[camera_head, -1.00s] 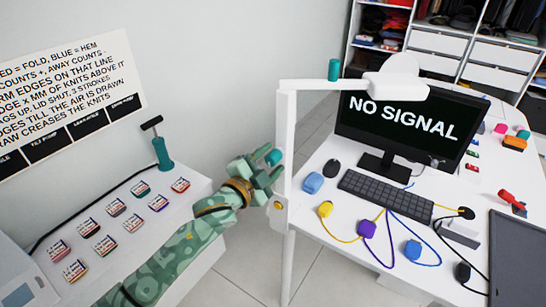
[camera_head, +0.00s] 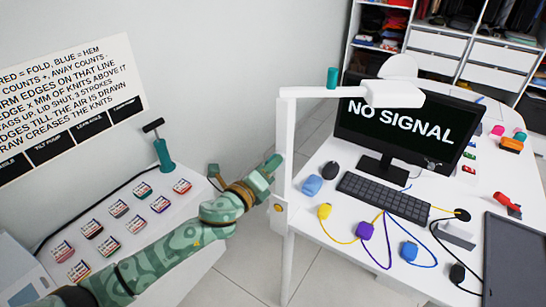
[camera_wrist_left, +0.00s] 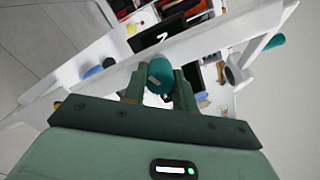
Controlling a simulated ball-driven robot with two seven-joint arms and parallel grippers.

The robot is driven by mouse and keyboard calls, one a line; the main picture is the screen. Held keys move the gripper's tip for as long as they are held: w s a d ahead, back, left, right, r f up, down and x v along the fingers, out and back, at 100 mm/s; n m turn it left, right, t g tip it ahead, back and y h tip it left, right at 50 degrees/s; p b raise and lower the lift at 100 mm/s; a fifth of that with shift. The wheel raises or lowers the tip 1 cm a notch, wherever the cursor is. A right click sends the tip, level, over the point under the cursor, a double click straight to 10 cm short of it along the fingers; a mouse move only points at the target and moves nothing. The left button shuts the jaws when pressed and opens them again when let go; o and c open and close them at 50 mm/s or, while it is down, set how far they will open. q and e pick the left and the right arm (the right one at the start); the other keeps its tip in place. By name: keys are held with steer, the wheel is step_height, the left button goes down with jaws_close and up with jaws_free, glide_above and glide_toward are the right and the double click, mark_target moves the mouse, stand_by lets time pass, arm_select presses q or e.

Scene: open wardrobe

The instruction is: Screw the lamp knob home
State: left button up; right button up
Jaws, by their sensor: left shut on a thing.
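The white lamp has an upright post (camera_head: 284,150), a top bar and a flat head (camera_head: 396,94). My left gripper (camera_head: 268,166) is beside the post's left side, at about mid-height. In the left wrist view the gripper (camera_wrist_left: 160,84) is shut on a teal round knob (camera_wrist_left: 160,72), with a finger on each side. The knob lies against the white post in that view, but I cannot tell how deep it sits. In the head view the fingers hide the knob. A second teal cylinder (camera_head: 332,77) stands on the lamp's top bar. My right gripper is not in view.
The white desk (camera_head: 325,228) holds a monitor (camera_head: 408,122), a keyboard (camera_head: 383,195), a mouse and coloured tags on cords. A side table at left holds several small labelled boxes and a teal pump (camera_head: 163,155). A floor gap lies between the tables.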

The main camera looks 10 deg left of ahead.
arm_select(q)
steer(key=m, duration=0.3)
steer(key=o, duration=1.1)
steer(key=shift+c, duration=0.3)
steer(key=n, duration=0.3)
steer(key=n+p, duration=0.2)
steer(key=n, duration=0.5)
steer(key=shift+r, duration=0.2)
steer(key=n+p, duration=0.2)
steer(key=n, duration=0.2)
steer(key=n+p, duration=0.1)
steer(key=n, duration=0.1)
steer(key=shift+n, duration=0.3)
steer(key=shift+f+n, duration=0.25)
steer(key=shift+n, duration=0.15)
